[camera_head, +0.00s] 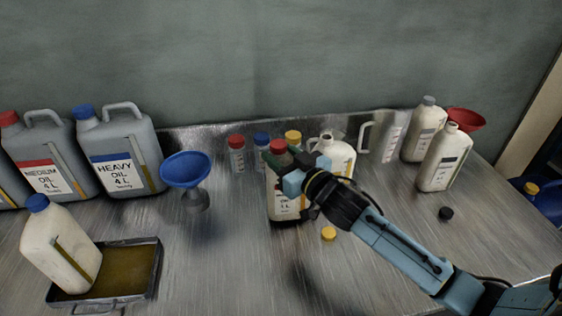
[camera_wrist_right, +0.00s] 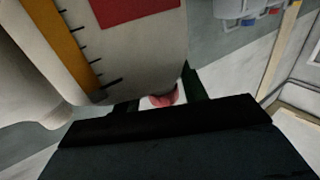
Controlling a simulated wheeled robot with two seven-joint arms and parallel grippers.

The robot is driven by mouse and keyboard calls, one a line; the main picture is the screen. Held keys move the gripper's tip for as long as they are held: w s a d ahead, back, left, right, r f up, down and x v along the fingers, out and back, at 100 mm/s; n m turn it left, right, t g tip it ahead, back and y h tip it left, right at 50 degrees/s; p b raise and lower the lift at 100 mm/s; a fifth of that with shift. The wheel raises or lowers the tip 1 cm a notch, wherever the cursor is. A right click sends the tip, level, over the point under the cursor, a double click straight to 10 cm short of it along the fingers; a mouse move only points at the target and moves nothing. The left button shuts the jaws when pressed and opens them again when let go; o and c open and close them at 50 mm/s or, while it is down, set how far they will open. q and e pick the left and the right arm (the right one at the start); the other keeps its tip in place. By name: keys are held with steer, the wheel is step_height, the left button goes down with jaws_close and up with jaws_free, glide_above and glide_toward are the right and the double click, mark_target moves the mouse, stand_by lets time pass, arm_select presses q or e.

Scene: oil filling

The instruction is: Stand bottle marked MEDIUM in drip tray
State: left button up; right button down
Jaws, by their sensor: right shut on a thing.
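A white bottle (camera_head: 284,205) with a red cap and red label stands or hangs upright near the middle of the bench. My right gripper (camera_head: 280,158) is shut on it near the cap. Its label is too small to read. In the right wrist view a bottle (camera_wrist_right: 125,40) with a red label patch and an orange strip fills the upper left, close to the gripper (camera_wrist_right: 160,95). The drip tray (camera_head: 152,275), with brown liquid, lies at the front left. A white bottle (camera_head: 58,245) with a blue cap stands in its left part. My left gripper is not in view.
Grey canisters (camera_head: 125,155), one marked HEAVY, stand at the back left. A blue funnel (camera_head: 186,170) stands between them and the held bottle. Several small capped bottles stand behind it. White bottles (camera_head: 440,160) and a red funnel (camera_head: 466,119) are at right. The front middle is clear.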

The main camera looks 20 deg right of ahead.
steer(key=shift+f, duration=0.5)
steer(key=c, duration=1.2)
jaws_free()
steer(key=shift+f, duration=0.25)
steer(key=o, duration=0.4)
steer(key=shift+o, duration=0.2)
